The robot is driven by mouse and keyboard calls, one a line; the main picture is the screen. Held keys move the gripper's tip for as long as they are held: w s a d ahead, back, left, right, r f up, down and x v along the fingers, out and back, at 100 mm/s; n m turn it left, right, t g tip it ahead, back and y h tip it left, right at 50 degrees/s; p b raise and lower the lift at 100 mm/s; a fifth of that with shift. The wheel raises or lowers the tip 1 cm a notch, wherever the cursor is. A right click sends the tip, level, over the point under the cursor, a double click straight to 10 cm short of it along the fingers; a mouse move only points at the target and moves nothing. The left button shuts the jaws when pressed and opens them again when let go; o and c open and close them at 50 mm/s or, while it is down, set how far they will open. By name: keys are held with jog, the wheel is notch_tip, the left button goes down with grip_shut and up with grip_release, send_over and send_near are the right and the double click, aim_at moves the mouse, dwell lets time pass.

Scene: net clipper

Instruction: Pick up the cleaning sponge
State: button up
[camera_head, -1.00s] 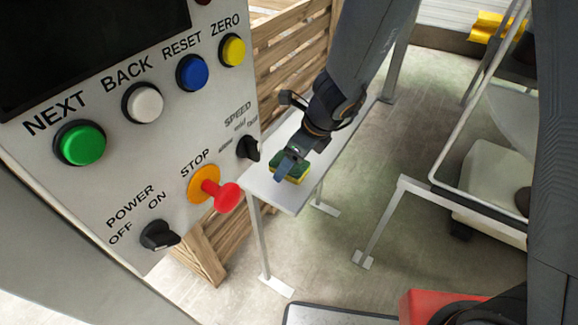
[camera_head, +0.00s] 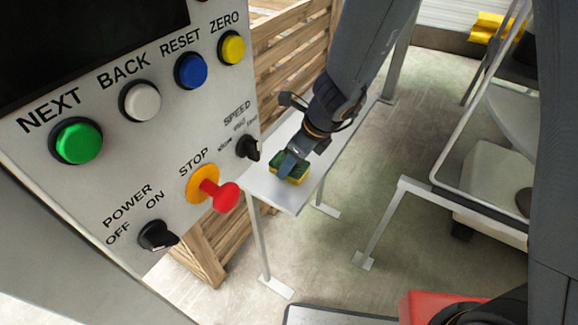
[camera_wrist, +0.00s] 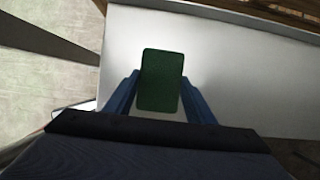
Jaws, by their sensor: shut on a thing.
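The cleaning sponge (camera_head: 293,176) is green on top and yellow below. In the head view it is at the near end of a narrow white table (camera_head: 274,198). In the wrist view the sponge (camera_wrist: 161,80) shows its dark green face, with the pale table top (camera_wrist: 240,75) behind it. My gripper (camera_head: 285,166) has its blue fingers on either side of the sponge and is shut on it. In the wrist view the gripper (camera_wrist: 160,98) has one finger along each long side. I cannot tell whether the sponge touches the table.
A control panel (camera_head: 165,120) with coloured buttons and a red stop knob (camera_head: 222,196) stands close on the left. A wooden crate (camera_head: 295,50) is behind the table. A grey metal frame (camera_head: 450,200) stands to the right. Open floor lies between.

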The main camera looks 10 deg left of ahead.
notch_tip(320, 180, up, 10)
jog(key=r+p, duration=0.1)
jog(key=p, duration=0.5)
jog(key=w+d+f+n+g+h+p, duration=0.1)
jog(key=d+f+n+g, duration=0.1)
jog(key=d+n, duration=0.5)
jog(key=w+d+f+n+g+h+p, duration=0.1)
jog(key=d+f+n, duration=0.3)
jog(key=d+n, duration=0.4)
jog(key=w+d+f+n+g+h+p, duration=0.2)
jog(key=d+n, duration=0.5)
jog(key=d, duration=0.5)
jog(key=shift+w+d+f+g+p, duration=0.4)
jog(key=shift+w+f+g, duration=0.15)
jog(key=shift+f, duration=0.3)
jog(key=shift+s, duration=0.1)
